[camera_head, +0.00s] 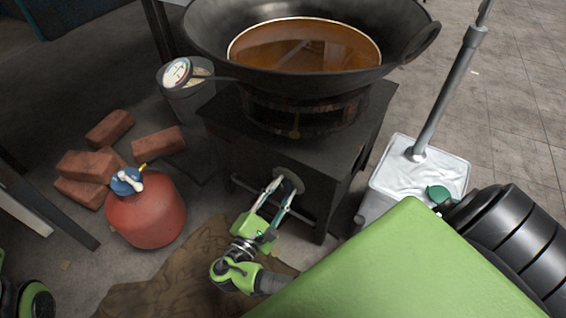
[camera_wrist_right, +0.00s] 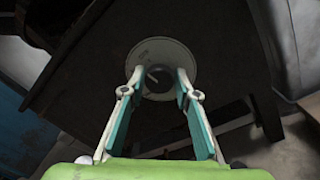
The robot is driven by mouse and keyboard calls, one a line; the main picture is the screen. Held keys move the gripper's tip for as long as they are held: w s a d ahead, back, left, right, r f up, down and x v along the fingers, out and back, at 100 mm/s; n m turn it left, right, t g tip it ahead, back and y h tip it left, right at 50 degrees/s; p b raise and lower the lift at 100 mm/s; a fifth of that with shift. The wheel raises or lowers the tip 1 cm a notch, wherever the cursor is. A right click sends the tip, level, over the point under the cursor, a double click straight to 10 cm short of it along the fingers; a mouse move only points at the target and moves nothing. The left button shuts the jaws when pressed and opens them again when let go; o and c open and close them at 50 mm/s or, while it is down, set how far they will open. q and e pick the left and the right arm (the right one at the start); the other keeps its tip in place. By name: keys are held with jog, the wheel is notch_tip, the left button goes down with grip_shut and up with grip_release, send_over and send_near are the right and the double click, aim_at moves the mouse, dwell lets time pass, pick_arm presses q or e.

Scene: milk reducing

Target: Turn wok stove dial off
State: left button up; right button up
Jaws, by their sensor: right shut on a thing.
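The wok stove (camera_head: 258,165) is a dark metal box with a large black wok (camera_head: 210,35) on its burner. The stove dial (camera_head: 289,179) is a round grey disc on the front face. It also shows in the right wrist view (camera_wrist_right: 161,50), with a small pale mark near its middle. My right gripper (camera_head: 279,190) is at the dial, its two fingers on either side of the dial's central knob and shut on it. In the right wrist view the fingertips (camera_wrist_right: 158,78) overlap the disc. My left gripper is not in view.
The wok holds brown liquid (camera_head: 305,50). A red gas tank (camera_head: 148,212) with a blue top stands left, near several bricks (camera_head: 110,128). A grey bucket (camera_head: 190,100) with a gauge is beside the stove. A white container (camera_head: 425,170) with a pole stands right.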

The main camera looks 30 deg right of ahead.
jog(key=shift+a+m, duration=0.1)
jog(key=shift+m, duration=1)
jog(key=o, duration=1.1)
jog(key=v, duration=1.2)
